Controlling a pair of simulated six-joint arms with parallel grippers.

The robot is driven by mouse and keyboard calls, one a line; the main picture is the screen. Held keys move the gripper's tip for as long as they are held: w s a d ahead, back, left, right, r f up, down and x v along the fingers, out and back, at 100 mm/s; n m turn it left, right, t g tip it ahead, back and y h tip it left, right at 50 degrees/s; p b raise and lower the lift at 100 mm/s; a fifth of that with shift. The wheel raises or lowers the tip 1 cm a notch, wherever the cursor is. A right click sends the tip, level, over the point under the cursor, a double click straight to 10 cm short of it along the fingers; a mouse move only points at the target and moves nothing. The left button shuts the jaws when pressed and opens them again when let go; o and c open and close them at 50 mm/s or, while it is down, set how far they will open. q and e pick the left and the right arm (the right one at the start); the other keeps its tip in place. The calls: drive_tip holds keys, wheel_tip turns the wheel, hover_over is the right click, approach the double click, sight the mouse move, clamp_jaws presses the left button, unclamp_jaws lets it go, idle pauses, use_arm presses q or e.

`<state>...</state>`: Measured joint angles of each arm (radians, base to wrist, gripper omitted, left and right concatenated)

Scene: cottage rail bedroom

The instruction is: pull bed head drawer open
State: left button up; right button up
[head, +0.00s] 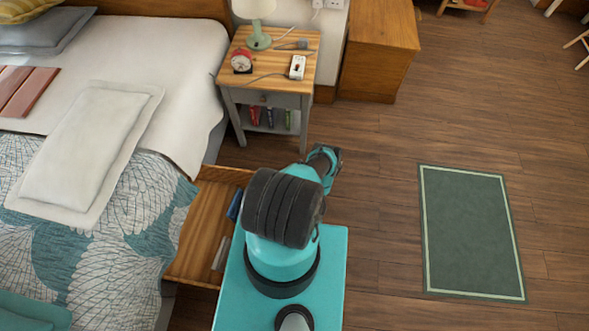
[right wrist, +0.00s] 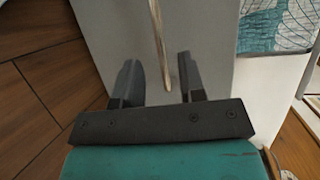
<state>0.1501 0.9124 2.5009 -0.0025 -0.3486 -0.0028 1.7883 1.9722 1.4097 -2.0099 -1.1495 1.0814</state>
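The bed's wooden drawer (head: 184,262) stands pulled out from the bed side in the head view, near the nightstand. Its inside shows a blue item (head: 235,204) and a pale item (head: 220,253). My right arm covers its outer front. My right gripper (right wrist: 160,80) is open in the right wrist view, with a thin pale wooden strip (right wrist: 158,45) between its fingers and gaps on both sides. I cannot tell whether the strip is a handle or a panel edge. My left gripper is not in view.
The nightstand (head: 266,98) with lamp, red clock and cords stands beyond the drawer. The bed (head: 150,60) fills the left. A wooden cabinet (head: 379,60) stands at the back. Open floor and a green rug (head: 470,230) lie to the right.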

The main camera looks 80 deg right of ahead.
drive_tip(key=v, duration=1)
drive_tip(key=shift+s+d, duration=0.2)
drive_tip(key=shift+s, duration=0.15)
drive_tip(key=shift+w+r, duration=0.1)
